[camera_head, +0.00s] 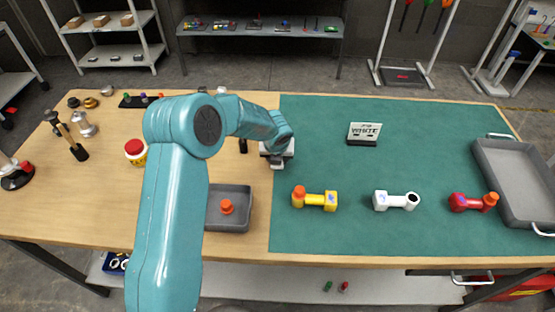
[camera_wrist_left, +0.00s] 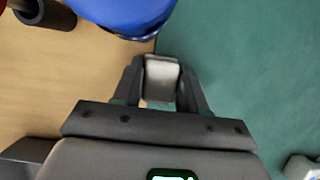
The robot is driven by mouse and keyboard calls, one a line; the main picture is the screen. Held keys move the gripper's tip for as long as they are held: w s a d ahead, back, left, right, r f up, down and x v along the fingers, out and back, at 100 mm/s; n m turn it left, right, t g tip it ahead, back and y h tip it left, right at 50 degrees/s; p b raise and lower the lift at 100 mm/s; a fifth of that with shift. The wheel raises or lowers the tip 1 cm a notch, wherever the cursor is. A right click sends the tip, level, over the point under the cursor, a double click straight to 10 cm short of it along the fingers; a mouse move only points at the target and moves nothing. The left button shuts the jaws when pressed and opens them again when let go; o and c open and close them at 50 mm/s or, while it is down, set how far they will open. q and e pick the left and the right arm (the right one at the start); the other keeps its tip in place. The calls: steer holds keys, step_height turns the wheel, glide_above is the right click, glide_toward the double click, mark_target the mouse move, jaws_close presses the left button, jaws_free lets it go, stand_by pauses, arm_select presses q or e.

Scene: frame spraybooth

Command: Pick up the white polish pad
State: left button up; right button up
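The white polish pad (camera_wrist_left: 161,80) is a small pale block in the left wrist view. It fills the gap between the two dark fingers of my left gripper (camera_wrist_left: 160,84), with both fingers against its sides. In the head view my left gripper (camera_head: 278,158) is over the table at the left edge of the green mat, its arm coming in from the lower left. The pad cannot be made out clearly there. A small sign reading WHITE (camera_head: 364,129) stands on the mat. My right gripper is in neither view.
Yellow (camera_head: 315,200), white (camera_head: 396,201) and red (camera_head: 473,202) tools lie on the green mat (camera_head: 420,160). A grey tray (camera_head: 515,180) is at right. A grey bin (camera_head: 228,221) holds an orange knob. A blue object (camera_wrist_left: 122,12) is just beyond the fingers.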

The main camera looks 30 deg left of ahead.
arm_select(q)
steer(key=shift+c, duration=0.8)
steer(key=shift+w+d, duration=0.1)
steer(key=shift+w, duration=0.05)
step_height(320, 180, up, 20)
